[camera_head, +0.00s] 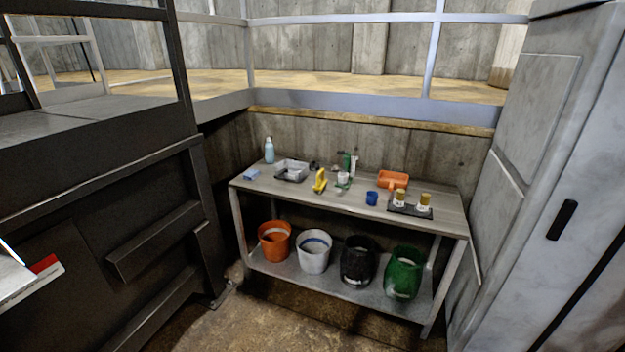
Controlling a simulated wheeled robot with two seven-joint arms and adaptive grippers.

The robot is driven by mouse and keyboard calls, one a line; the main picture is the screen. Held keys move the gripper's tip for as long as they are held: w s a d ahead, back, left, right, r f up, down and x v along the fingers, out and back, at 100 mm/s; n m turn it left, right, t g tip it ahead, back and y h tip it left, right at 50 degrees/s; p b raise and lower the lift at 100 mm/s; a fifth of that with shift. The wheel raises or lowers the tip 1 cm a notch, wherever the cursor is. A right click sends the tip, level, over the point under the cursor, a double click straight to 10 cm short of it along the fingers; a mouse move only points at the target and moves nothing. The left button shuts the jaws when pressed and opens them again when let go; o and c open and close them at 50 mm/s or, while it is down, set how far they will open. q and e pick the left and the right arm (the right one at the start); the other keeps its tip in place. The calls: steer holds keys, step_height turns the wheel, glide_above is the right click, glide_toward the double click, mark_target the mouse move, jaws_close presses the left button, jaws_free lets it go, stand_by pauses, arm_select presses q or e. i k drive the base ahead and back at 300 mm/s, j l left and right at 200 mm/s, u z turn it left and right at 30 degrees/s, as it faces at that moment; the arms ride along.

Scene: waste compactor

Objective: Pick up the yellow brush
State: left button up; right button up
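A yellow brush (320,180) stands on the workbench (282,192), on the left half of its top, right of a grey tray. It is small in this view, so its bristles cannot be made out. Neither of my grippers shows in the head view. The bench is some distance in front of me.
The bench top also holds a blue bottle (269,150), grey tray (291,171), blue cup (372,198) and orange bin (393,179). Several buckets, one orange (273,242), stand on its lower shelf. A dark machine (100,215) flanks the left, a grey cabinet (530,190) the right.

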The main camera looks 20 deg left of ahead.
mark_target(320, 185)
steer(key=i+l+u, duration=0.15)
steer(key=i+u, duration=0.15)
steer(key=i, duration=0.15)
steer(key=i+l+u, duration=0.3)
steer(key=i, duration=0.1)
